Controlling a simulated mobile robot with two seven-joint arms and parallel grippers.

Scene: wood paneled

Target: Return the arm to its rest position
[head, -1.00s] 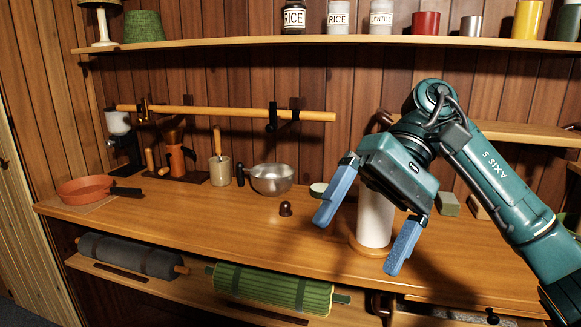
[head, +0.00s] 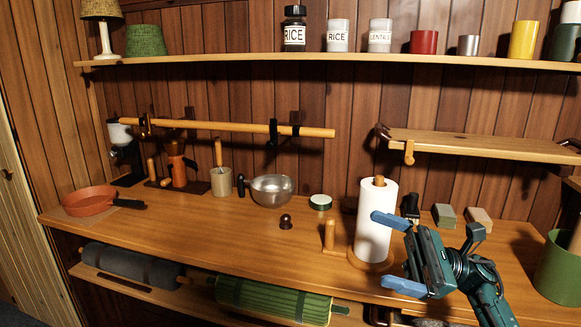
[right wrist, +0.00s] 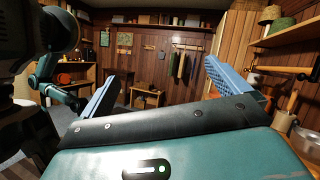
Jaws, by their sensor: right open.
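My right gripper (head: 397,251) is at the lower right of the head view, in front of the counter. Its two blue fingers are wide apart, point left and hold nothing. The upper finger overlaps the white paper towel roll (head: 375,215) in the picture; whether they touch I cannot tell. In the right wrist view the gripper's fingers (right wrist: 165,85) are spread, with nothing between them and the room beyond. My left gripper does not show in the head view.
The wooden counter (head: 215,225) holds a pan (head: 90,200), a metal bowl (head: 271,190), a small brown knob-like object (head: 285,221) and a green bin (head: 560,270). Shelves run above, with jars and cups. Rolled mats (head: 270,299) lie below. The counter's middle is mostly clear.

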